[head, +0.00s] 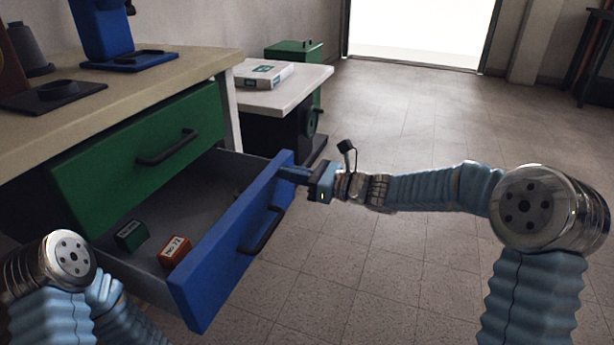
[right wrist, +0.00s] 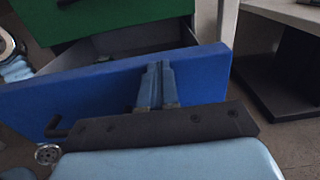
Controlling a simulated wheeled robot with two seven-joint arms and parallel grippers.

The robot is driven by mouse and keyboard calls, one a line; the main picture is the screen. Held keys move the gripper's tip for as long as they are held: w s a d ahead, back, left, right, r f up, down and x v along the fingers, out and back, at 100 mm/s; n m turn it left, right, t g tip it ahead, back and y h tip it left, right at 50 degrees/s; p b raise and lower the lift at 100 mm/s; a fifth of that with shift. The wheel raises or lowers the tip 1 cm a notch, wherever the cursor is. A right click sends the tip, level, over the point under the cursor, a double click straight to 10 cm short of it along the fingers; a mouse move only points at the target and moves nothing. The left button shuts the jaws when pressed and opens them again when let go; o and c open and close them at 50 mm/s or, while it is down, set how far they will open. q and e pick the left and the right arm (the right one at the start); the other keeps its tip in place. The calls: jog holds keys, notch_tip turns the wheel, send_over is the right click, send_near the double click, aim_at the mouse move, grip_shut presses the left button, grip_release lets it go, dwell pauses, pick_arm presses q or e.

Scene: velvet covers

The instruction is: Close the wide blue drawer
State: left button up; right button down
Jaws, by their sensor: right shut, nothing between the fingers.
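The wide blue drawer (head: 219,259) stands pulled out below a green drawer. Its blue front, with a dark bar handle (head: 262,232), faces right, and the front also shows in the right wrist view (right wrist: 75,97). Inside lie a small green box (head: 131,235) and a small orange box (head: 174,251). My right gripper (head: 284,173) is shut and empty, its fingertips at the far end of the blue front; the right wrist view shows the fingers (right wrist: 157,75) against or just before that front, contact unclear. My left gripper is not in view; only my left arm shows at lower left.
The green drawer (head: 110,150) above is shut under the workbench top (head: 160,85). A white side table (head: 290,84) with a white box (head: 263,74) stands beyond. The tiled floor (head: 400,270) in front of the drawer is clear.

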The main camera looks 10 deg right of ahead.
jog(key=p+x, duration=0.1)
jog(key=x, duration=1.4)
jog(key=shift+a, duration=0.1)
